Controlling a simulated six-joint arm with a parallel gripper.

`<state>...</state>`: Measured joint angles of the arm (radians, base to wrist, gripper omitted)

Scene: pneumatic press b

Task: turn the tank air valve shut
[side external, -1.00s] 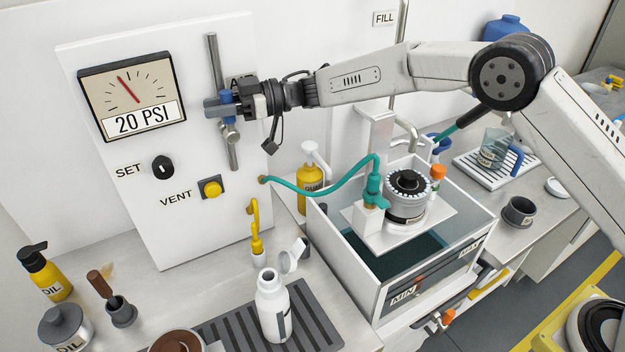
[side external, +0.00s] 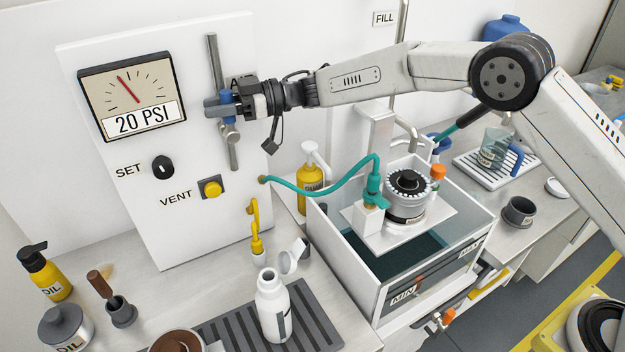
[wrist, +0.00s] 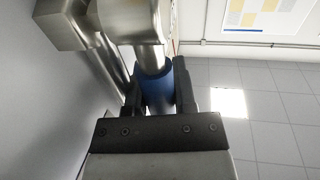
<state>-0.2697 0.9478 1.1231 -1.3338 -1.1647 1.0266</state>
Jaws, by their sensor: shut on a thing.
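The tank air valve has a blue-sleeved handle (side external: 227,97) on a vertical metal pipe (side external: 214,60) at the right of the white panel. The handle sticks out roughly level from the pipe. My gripper (side external: 230,98) is shut on the blue sleeve. In the wrist view the blue sleeve (wrist: 156,90) sits between my two dark fingers (wrist: 158,88), with the metal valve body (wrist: 125,20) beyond it. The lettering behind the gripper is mostly hidden.
The panel carries a gauge (side external: 130,95) reading 20 PSI, a SET knob (side external: 163,167) and a yellow VENT button (side external: 210,188). A teal hose (side external: 315,190) runs from the panel to a fitting above the open tank (side external: 400,290). A white bottle (side external: 272,305) stands in front.

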